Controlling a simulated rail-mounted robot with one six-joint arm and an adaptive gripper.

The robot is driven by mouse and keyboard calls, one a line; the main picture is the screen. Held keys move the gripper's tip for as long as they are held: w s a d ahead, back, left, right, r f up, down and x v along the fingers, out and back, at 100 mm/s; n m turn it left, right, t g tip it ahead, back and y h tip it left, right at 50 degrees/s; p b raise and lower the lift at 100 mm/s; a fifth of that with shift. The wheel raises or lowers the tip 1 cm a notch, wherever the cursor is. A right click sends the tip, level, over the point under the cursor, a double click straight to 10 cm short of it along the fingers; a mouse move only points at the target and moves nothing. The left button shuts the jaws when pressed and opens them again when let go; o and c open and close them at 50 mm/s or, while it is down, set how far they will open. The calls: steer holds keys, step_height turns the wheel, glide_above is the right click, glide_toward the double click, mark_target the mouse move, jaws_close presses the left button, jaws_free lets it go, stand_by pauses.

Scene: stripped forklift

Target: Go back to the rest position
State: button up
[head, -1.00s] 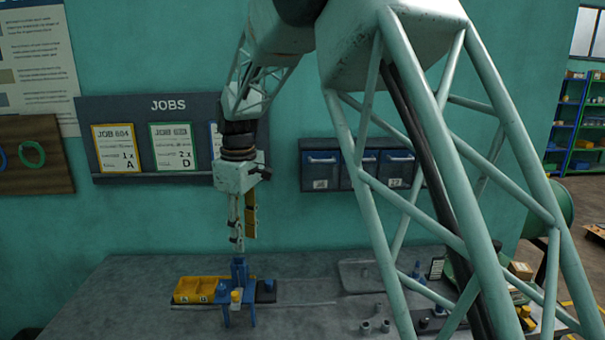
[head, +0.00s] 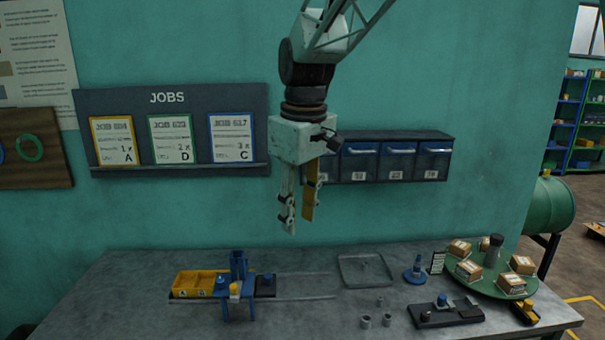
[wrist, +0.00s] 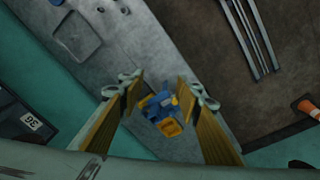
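My gripper (head: 299,205) hangs fingers-down in the air above the grey workbench (head: 330,315), in front of the teal wall. Its two fingers are apart with nothing between them. In the wrist view my gripper (wrist: 158,98) also shows both yellowish finger pads spread wide. Beyond them, well below, are the blue fixture and yellow tray on the bench. In the head view the blue fixture (head: 239,268) stands at the bench's left part, beside the yellow tray (head: 195,284).
A row of drawers (head: 395,160) and a jobs board (head: 180,180) are on the wall behind. A green round stand (head: 490,282) with several boxes is at the right. A blue cone (head: 418,270), a flat tray (head: 365,270) and small metal cups (head: 364,321) lie mid-bench.

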steer(key=s+d+r+m+b, duration=0.2)
steer(key=s+d+r+m, duration=0.1)
steer(key=s+d, duration=0.65)
steer(key=s+d+f+m+b, duration=0.1)
steer(key=s+d, duration=0.3)
steer(key=s, duration=0.5)
steer(key=s+d+f+m+t+b, duration=0.1)
steer(key=s+d+f+m+b, duration=0.1)
steer(key=s, duration=0.8)
steer(key=s+d+f+m+t+b, duration=0.1)
steer(key=s+d+f, duration=0.4)
steer(key=s, duration=0.5)
steer(key=d+m+b, duration=0.1)
steer(key=m, duration=0.1)
steer(key=shift+d+f+m+h, duration=0.2)
steer(key=shift+f+m+h, duration=0.1)
steer(key=shift+m, duration=0.1)
steer(key=shift+w+r, duration=0.1)
